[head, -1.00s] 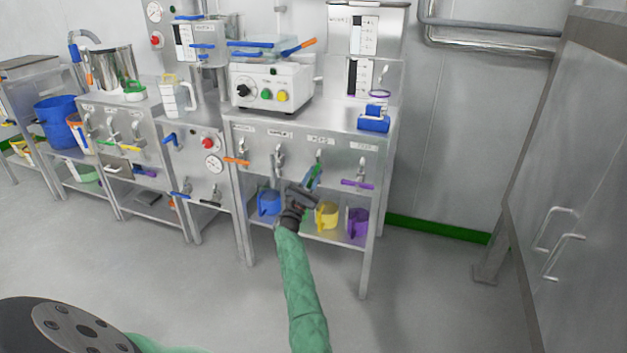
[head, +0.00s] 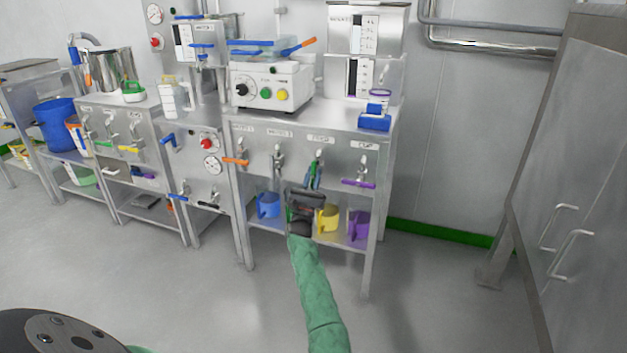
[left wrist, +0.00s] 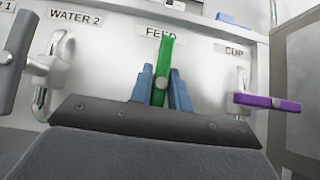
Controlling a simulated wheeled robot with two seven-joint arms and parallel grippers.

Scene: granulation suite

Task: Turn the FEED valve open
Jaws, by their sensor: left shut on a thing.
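The FEED valve's green handle (head: 318,168) is on the front panel of the steel bench, under the FEED label (left wrist: 160,31). In the left wrist view the green handle (left wrist: 163,62) stands near upright, tilted slightly. My left gripper (head: 312,184) reaches it from the front and below. Its blue fingers (left wrist: 163,84) sit one on each side of the handle, shut on its lower part. The handle's lower end is hidden behind the gripper body. My right gripper is not in view.
A purple CUP handle (head: 358,183) lies level to the right. Blue (head: 268,205), yellow (head: 327,217) and purple (head: 358,225) jugs stand on the shelf below. The floor in front is clear.

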